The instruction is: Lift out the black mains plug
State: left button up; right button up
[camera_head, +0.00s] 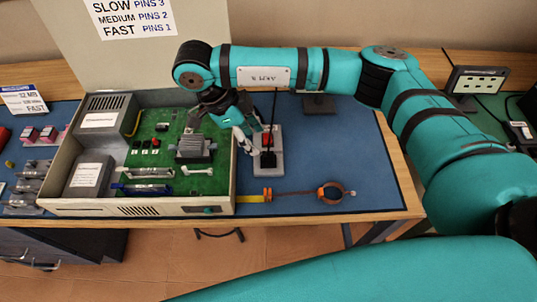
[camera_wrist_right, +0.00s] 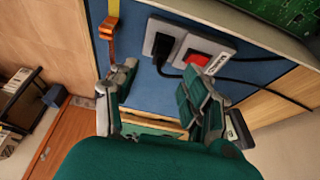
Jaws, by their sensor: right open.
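The black mains plug (camera_head: 268,160) sits in a grey socket block (camera_head: 278,166) on the blue mat, right of the open computer case. In the right wrist view the plug (camera_wrist_right: 167,44) is seated in the socket block (camera_wrist_right: 150,42), its cable running past a red switch (camera_wrist_right: 201,58). My right gripper (camera_head: 249,130) is at the left side of the block, above the mat. In its wrist view the gripper (camera_wrist_right: 153,82) has its fingers spread and empty, with the plug beyond them, apart from both. My left gripper is not in view.
The open computer case (camera_head: 225,209) with its green board stands close left of the block. A black stand (camera_head: 319,103) is behind. The mat's right part is clear.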

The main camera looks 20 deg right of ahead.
aim_at(268, 154)
jog(key=shift+x, duration=1.25)
jog(key=p+x, duration=0.1)
jog(key=x, duration=0.1)
jog(key=p+x, duration=0.1)
jog(key=x, duration=0.1)
jog(key=shift+d, duration=0.4)
jog(key=shift+d+f, duration=0.15)
jog(key=shift+f, duration=0.25)
jog(key=c, duration=0.9)
